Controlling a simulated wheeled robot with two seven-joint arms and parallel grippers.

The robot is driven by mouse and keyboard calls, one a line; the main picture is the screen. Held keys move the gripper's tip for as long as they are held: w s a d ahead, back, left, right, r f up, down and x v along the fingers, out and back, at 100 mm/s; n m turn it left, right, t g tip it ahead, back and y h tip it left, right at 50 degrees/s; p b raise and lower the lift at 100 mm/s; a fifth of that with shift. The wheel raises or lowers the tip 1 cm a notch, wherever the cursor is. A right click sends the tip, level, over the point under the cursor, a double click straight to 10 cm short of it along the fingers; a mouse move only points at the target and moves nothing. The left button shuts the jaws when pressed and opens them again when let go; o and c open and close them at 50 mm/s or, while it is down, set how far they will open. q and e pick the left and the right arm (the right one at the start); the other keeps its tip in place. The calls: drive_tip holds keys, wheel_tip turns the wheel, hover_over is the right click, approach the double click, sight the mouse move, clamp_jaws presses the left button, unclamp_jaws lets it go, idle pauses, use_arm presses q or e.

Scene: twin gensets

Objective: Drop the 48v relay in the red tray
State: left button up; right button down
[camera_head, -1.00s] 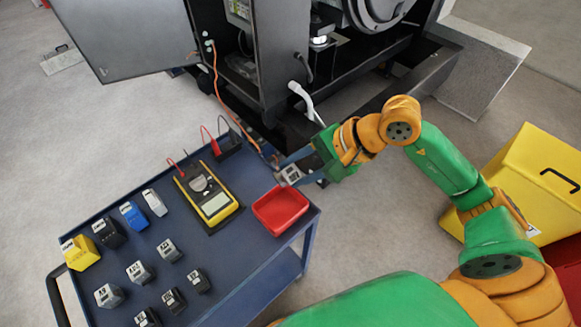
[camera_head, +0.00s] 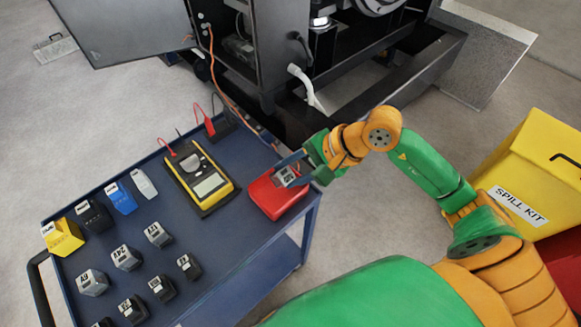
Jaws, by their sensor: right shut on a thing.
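The red tray (camera_head: 268,197) sits at the right end of the blue cart top. My right gripper (camera_head: 286,175) is shut on a small grey block with a pale label, a relay (camera_head: 285,177); its label is too small to read. The gripper and relay are over the back right part of the tray. I cannot tell how high above the tray floor the relay is. My left gripper is not in view.
The blue cart (camera_head: 215,245) carries a yellow multimeter (camera_head: 198,178) left of the tray. Several relays and coloured blocks stand at its left and front. The open genset cabinet (camera_head: 240,60) is behind. A yellow spill kit bin (camera_head: 530,180) stands at right.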

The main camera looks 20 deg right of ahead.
drive_tip(key=shift+c, duration=1.9)
unclamp_jaws()
